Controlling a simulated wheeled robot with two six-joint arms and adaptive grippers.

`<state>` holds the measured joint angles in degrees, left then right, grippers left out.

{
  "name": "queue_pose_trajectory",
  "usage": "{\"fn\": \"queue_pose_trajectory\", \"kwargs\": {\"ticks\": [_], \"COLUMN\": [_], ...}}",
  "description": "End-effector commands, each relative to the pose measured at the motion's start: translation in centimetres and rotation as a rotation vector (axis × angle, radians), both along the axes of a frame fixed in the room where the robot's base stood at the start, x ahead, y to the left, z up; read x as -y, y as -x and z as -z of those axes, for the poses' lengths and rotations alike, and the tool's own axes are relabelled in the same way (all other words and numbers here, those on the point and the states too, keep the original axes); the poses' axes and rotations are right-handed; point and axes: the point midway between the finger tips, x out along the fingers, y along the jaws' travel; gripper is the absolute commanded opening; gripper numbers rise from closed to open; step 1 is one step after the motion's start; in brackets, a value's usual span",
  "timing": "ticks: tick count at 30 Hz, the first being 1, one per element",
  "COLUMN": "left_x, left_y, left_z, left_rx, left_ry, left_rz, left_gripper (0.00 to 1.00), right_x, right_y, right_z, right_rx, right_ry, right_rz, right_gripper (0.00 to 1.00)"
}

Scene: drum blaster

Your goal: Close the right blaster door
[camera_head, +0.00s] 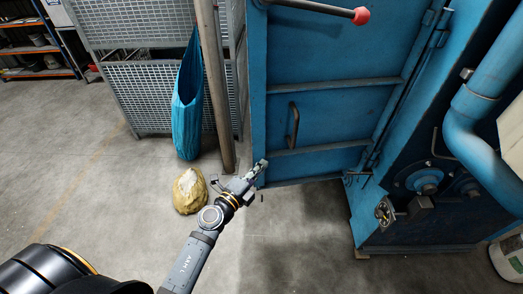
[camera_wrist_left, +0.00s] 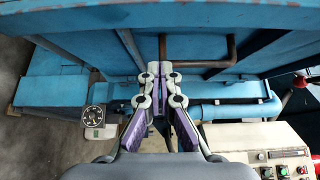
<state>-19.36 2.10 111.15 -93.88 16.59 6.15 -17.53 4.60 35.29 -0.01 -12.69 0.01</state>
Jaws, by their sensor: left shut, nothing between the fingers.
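The blue blaster door (camera_head: 335,115) fills the middle of the head view, with ribs across it and a brown bar handle (camera_head: 293,126). It appears swung out, with hinges on its right side by the blaster body (camera_head: 400,235). My left gripper (camera_head: 260,167) is shut and empty at the door's lower left edge. I cannot tell whether it touches the door. In the left wrist view the fingertips (camera_wrist_left: 165,70) are together in front of blue metal, left of a brown bar (camera_wrist_left: 215,62). My right gripper is not in view.
A red-knobbed lever (camera_head: 361,16) sticks out at the top. A post (camera_head: 216,90), a blue cloth bag (camera_head: 187,105), a mesh cage (camera_head: 150,92) and a yellowish sack (camera_head: 189,191) stand left of the door. A control panel (camera_wrist_left: 270,155) shows in the wrist view. The floor below the door is clear.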

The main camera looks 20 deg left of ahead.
Motion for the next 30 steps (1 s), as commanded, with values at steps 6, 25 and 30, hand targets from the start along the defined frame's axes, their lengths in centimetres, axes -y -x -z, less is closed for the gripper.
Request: {"fn": "queue_pose_trajectory", "kwargs": {"ticks": [6, 25, 30], "left_x": [-0.5, -1.5, -2.8], "left_y": [-3.7, -5.3, -6.2], "left_z": [0.0, 0.2, 0.3], "left_rx": [0.001, 0.0, 0.003], "left_ry": [-0.004, -0.001, -0.006], "left_rz": [0.001, 0.001, 0.019], "left_gripper": [0.0, 0.0, 0.0], "right_x": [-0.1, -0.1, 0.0], "right_y": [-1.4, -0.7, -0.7], "right_z": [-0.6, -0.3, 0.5], "right_rx": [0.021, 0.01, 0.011], "right_ry": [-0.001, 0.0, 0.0], "right_rz": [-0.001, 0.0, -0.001], "right_gripper": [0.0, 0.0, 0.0]}}
